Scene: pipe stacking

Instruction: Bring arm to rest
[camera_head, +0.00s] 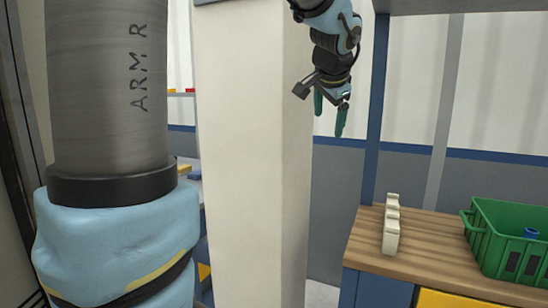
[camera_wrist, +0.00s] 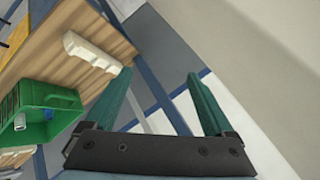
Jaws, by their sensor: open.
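My gripper (camera_head: 330,118) hangs in the air in the head view, right of the white column and above and left of the wooden bench. Its green fingers point down. In the wrist view my gripper (camera_wrist: 158,100) shows its two green fingers spread apart with nothing between them. The jaws are open and empty. The large grey and blue arm link at the left of the head view is mine.
A wooden bench top (camera_head: 435,250) carries a white notched block (camera_head: 391,225) and a green crate (camera_head: 485,258) with a blue pipe piece (camera_head: 531,233) inside. A blue post (camera_head: 375,110) stands behind the bench. A thick white column (camera_head: 250,160) is close to the arm.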

